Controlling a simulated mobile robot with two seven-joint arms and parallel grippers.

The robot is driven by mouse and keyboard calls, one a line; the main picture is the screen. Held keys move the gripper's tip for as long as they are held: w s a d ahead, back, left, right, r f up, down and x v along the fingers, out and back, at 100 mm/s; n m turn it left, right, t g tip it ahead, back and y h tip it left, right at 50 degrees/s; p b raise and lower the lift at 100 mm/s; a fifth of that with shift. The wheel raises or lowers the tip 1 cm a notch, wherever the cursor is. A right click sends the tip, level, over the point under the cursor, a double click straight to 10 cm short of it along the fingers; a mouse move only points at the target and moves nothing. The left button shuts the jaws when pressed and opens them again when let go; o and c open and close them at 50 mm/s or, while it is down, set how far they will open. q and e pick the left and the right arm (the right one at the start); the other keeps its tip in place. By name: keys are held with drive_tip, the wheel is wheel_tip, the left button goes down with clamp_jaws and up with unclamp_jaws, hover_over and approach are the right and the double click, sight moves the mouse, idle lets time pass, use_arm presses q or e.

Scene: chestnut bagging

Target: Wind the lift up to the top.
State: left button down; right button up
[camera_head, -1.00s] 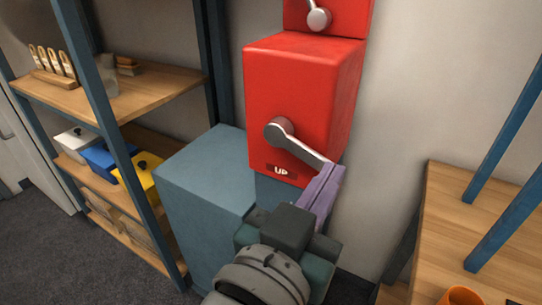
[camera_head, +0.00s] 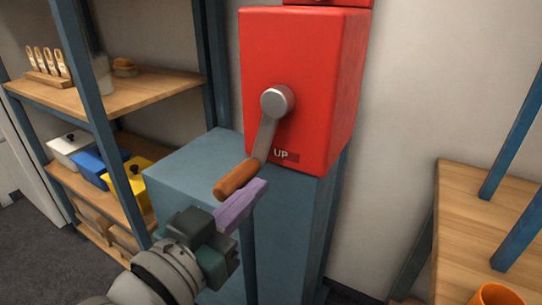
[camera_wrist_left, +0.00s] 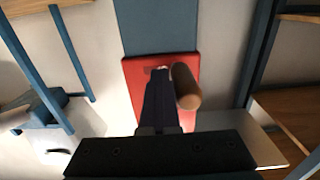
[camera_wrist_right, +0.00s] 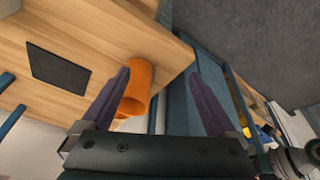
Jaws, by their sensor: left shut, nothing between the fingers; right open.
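The lift's crank (camera_head: 266,135) is on the front of a red box (camera_head: 315,90) marked "UP". Its metal arm points down and slightly left, ending in a wooden handle (camera_head: 236,180). My left gripper (camera_head: 255,190) is shut and empty, its purple fingers together just right of and below the handle. In the left wrist view the handle (camera_wrist_left: 185,90) stands right beside the shut fingers (camera_wrist_left: 160,90); whether they touch it I cannot tell. My right gripper (camera_wrist_right: 162,85) is open and shows only in its own wrist view, with an orange cup beyond its fingers.
The red box sits on a blue-grey pedestal (camera_head: 205,170). A shelf rack (camera_head: 125,95) with several coloured boxes stands at the left. A wooden table (camera_head: 490,210) with an orange cup (camera_head: 495,294) is at the right. Part of another red box is above.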

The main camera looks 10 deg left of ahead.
use_arm(q)
drive_tip(key=shift+w+a, duration=0.2)
drive_tip(key=shift+a, duration=0.45)
drive_tip(key=shift+w+a, duration=0.15)
drive_tip(key=shift+a, duration=0.45)
use_arm(e)
drive_tip(key=shift+r, duration=0.1)
use_arm(q)
drive_tip(key=shift+d, duration=0.1)
drive_tip(key=shift+s+d+f, duration=0.2)
drive_tip(key=shift+d+f, duration=0.05)
drive_tip(key=shift+d, duration=0.15)
use_arm(e)
drive_tip(key=shift+a+f, duration=0.25)
drive_tip(key=shift+f, duration=0.05)
use_arm(q)
drive_tip(key=p+v, duration=0.4)
drive_tip(key=v, duration=0.8)
drive_tip(key=shift+d+r, duration=0.2)
use_arm(e)
wheel_tip(320, 180, up, 5)
drive_tip(key=shift+d+f, duration=0.1)
drive_tip(key=shift+f, duration=0.05)
